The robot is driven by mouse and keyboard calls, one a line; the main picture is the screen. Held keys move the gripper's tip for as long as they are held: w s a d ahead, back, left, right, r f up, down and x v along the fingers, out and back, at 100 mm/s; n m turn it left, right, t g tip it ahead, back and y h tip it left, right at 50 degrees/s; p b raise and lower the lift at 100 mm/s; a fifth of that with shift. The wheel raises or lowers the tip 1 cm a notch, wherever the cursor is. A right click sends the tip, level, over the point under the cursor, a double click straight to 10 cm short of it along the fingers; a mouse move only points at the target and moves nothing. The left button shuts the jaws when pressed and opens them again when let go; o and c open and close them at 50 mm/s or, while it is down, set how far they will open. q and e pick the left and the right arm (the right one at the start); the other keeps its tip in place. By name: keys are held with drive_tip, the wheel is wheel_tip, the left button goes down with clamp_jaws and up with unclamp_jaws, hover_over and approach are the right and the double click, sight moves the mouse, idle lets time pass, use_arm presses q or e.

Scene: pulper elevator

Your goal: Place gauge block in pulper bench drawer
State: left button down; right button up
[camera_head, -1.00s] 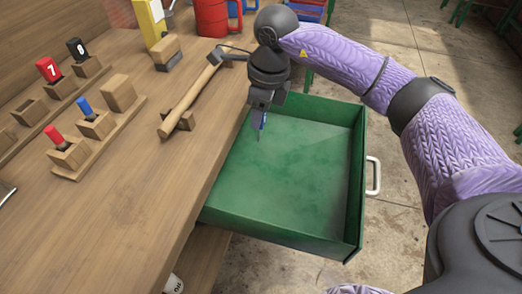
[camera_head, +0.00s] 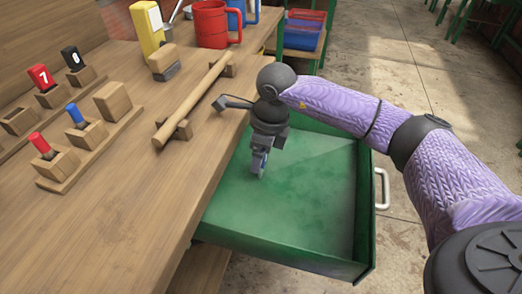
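The green bench drawer (camera_head: 312,215) is pulled open at the right side of the wooden bench (camera_head: 120,225), with a pale handle (camera_head: 382,188) on its front. My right gripper (camera_head: 259,166) points down into the drawer, over its left rear part near the bench edge. A small bluish-grey piece shows at its fingertips. I cannot tell whether this is the gauge block or part of the fingers, or whether it touches the drawer floor. No gauge block shows clearly elsewhere. The rest of the drawer floor looks bare. My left gripper is not in view.
Wooden holders with red, blue and black pieces (camera_head: 75,115) stand at the left of the bench. A wooden rod (camera_head: 195,98) lies across small rests near the edge. A red mug (camera_head: 210,24) and a yellow box (camera_head: 147,28) stand at the back. The bench's near part is clear.

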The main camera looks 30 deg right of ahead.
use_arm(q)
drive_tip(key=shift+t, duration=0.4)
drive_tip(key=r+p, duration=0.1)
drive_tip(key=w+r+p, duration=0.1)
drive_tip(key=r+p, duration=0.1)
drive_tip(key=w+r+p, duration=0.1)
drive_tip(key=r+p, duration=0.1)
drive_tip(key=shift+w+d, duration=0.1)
use_arm(e)
wheel_tip(320, 180, up, 12)
drive_tip(key=s+d, duration=0.1)
drive_tip(key=shift+s, duration=0.2)
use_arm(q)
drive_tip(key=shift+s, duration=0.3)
use_arm(e)
drive_tip(key=shift+r, duration=0.1)
